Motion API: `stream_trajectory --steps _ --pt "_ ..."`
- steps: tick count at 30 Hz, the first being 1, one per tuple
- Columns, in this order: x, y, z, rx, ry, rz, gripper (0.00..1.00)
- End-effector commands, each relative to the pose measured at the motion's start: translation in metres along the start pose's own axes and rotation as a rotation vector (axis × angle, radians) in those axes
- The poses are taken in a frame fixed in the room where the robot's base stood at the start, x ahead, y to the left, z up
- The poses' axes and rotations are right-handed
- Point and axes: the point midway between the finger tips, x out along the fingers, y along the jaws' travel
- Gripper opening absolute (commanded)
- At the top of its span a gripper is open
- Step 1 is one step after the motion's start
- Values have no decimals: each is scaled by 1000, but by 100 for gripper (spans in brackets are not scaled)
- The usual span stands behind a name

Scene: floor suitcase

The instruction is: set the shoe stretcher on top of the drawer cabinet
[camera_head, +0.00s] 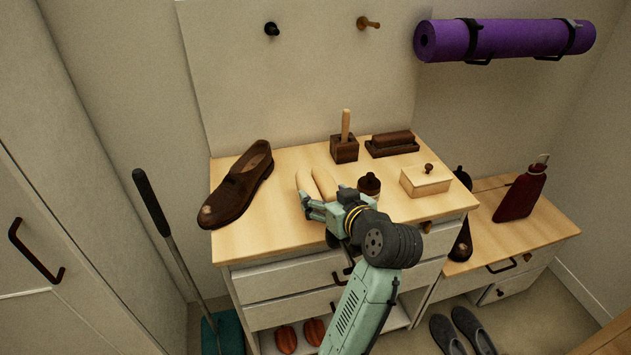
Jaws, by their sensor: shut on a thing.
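The shoe stretcher appears to be the pale wooden, two-lobed piece (324,183) at the front middle of the drawer cabinet top. My gripper (312,205) is shut on its near end, and the fingers and wrist hide part of it. It is over the light wood top of the drawer cabinet (265,232); I cannot tell whether it touches the surface or hangs just above it. The cabinet has white drawers with dark handles below, partly covered by my arm.
A red bottle (522,192) stands on the lower side cabinet. The top's front left is clear.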

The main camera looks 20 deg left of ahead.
Motion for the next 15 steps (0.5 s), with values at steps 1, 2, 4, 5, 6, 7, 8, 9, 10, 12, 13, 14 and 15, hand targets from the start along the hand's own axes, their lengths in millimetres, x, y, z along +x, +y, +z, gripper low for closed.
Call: stream_trajectory --steps 1,2,4,5,6,7,8,9,10,12,13,14,15 --pt "13 0 -7 1 7 -5 9" --pt "20 0 -10 1 7 -6 9" --pt "38 2 -15 1 7 -5 9" --pt "45 2 -17 2 6 -5 9" --pt "54 4 -20 1 7 -4 9" --pt "61 5 -22 2 7 -3 9" --pt "67 5 -24 2 7 -4 9" --pt "74 6 -26 1 5 -3 9" --pt "79 7 -28 1 7 -2 9" --pt "88 8 -30 1 5 -1 9" --pt "91 8 -31 0 5 -1 9" --pt "93 8 -31 0 5 -1 9" --pt "95 9 -32 -1 5 -1 9"
